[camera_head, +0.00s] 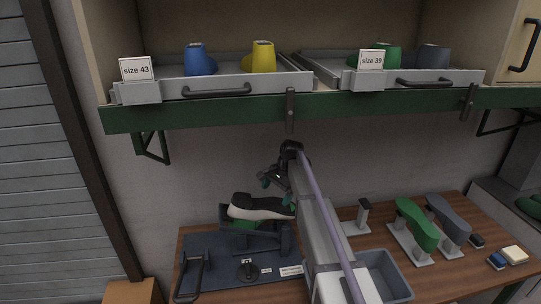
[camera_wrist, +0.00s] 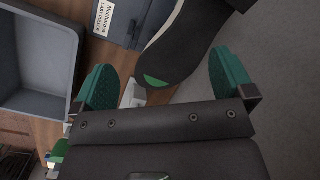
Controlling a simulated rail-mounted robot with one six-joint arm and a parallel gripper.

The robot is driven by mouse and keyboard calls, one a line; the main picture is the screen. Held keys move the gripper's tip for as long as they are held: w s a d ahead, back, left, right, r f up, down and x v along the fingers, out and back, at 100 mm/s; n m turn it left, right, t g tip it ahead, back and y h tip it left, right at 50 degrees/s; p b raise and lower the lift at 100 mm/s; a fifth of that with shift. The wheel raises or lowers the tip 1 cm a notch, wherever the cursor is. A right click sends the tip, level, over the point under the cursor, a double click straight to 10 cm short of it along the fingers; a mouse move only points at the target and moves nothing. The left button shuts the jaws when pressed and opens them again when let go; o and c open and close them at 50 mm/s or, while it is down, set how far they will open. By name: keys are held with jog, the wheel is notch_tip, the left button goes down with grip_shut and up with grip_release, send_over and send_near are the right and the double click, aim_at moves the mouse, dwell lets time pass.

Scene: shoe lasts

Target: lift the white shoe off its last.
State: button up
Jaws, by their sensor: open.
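The white shoe (camera_head: 245,213) sits over a green last (camera_head: 243,225) on the dark blue last-puller base at the bench's left side. Its upward-facing part looks black, with a white band along the side. In the wrist view a dark, rounded shoe end (camera_wrist: 182,50) with a green patch points between the fingers. My gripper (camera_head: 278,190) is open at the right end of the shoe, its green finger pads apart and empty; it also shows in the wrist view (camera_wrist: 164,82). Whether a pad touches the shoe I cannot tell.
The last-puller base (camera_head: 205,246) has a black handle at its left. A grey bin (camera_head: 392,275) stands right of my arm. Green (camera_head: 416,226) and grey (camera_head: 447,219) lasts stand further right. A shelf with trays (camera_head: 215,86) hangs above.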

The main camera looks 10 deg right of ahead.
aim_at(261, 203)
jog(key=w+m, duration=0.2)
jog(key=w+m+b, duration=0.1)
jog(key=w, duration=0.2)
jog(key=shift+w+a+r+m+y, duration=0.2)
jog(key=shift+w+m+y, duration=0.1)
jog(key=shift+m+y, duration=0.1)
jog(key=shift+a+f+m+b, duration=0.1)
jog(key=shift+a+m+b, duration=0.15)
jog(key=shift+m, duration=0.75)
jog(key=shift+s+m, duration=0.2)
jog(key=shift+m, duration=0.3)
jog(key=shift+s, duration=0.2)
jog(key=b+x, duration=1)
jog(key=shift+a+f, duration=0.3)
jog(key=shift+f, duration=0.05)
jog(key=shift+r, duration=0.1)
jog(key=shift+c, duration=0.3)
